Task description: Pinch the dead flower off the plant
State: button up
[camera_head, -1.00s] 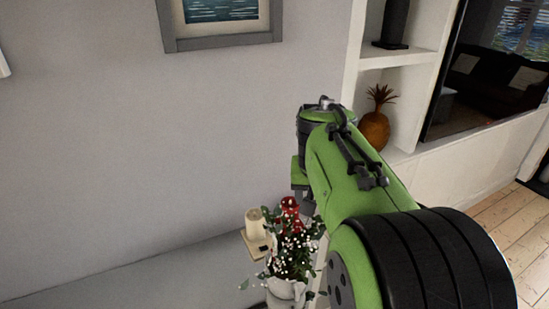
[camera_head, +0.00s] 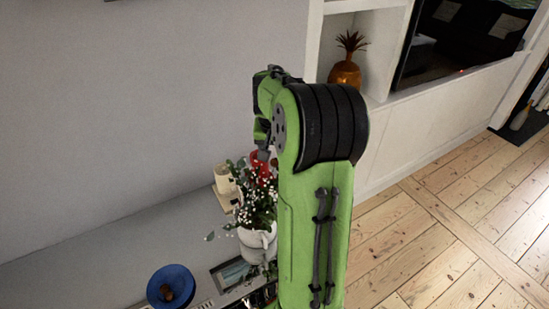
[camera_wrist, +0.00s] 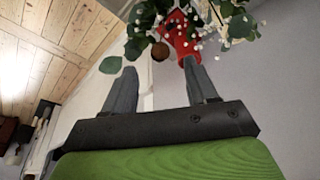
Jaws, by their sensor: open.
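The plant (camera_head: 257,195) has green leaves, small white blooms and stands in a white pitcher (camera_head: 257,243) on a grey surface. In the wrist view its leaves and blooms (camera_wrist: 232,22) hang at the top. A small round brown head (camera_wrist: 160,51), which looks like the dead flower, appears between and just beyond my fingertips. In the head view my arm hides part of the plant's right side, and the gripper is near the plant's top.
A red object (camera_wrist: 181,36) is close behind my right fingertip in the wrist view. A cream candle-like cylinder (camera_head: 224,179) stands left of the plant. A blue bowl (camera_head: 172,285) and a dark flat frame (camera_head: 232,272) lie nearer. The wall is close behind; open floor lies right.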

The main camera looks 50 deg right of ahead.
jog(key=x, duration=0.4)
jog(key=shift+f, duration=0.3)
jog(key=shift+c, duration=0.4)
grip_shut()
